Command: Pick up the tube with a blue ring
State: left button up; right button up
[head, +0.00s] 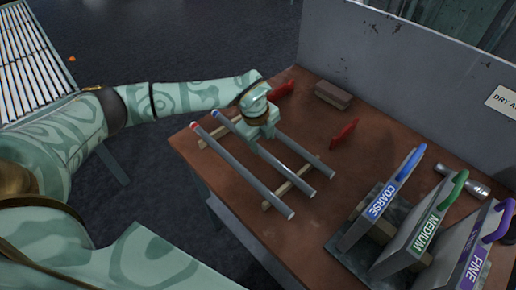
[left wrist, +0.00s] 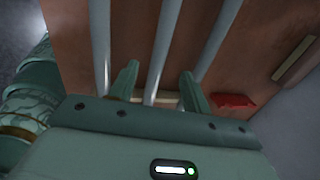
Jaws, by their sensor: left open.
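Three grey tubes lie side by side on wooden strips on the brown bench. The middle tube (head: 286,172) has a blue ring at its far-left end. The tube nearest me (head: 240,169) has a red ring at its far-left end. The third tube (head: 309,157) is partly hidden by my left gripper (head: 258,133), so I cannot see its far end. In the left wrist view, my open left gripper (left wrist: 157,82) has one finger on each side of the middle tube (left wrist: 156,45); I cannot tell whether it touches. My right gripper is out of view.
Wooden strips (head: 289,186) support the tubes. Red pieces (head: 343,133) and a brown block (head: 333,95) lie behind. Boards labelled COARSE (head: 382,200), MEDIUM and FINE stand at the right, near a metal cylinder (head: 472,183). A grey wall (head: 400,75) bounds the back.

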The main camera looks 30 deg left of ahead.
aim_at(265, 153)
pick_arm(q)
jog(key=f, duration=0.3)
jog(key=w+f+b, duration=0.1)
jog(key=f, duration=0.2)
jog(key=shift+w+d+f, duration=0.1)
jog(key=shift+w+f, duration=0.05)
jog(key=shift+f, duration=0.2)
jog(key=shift+r, duration=0.1)
grip_shut()
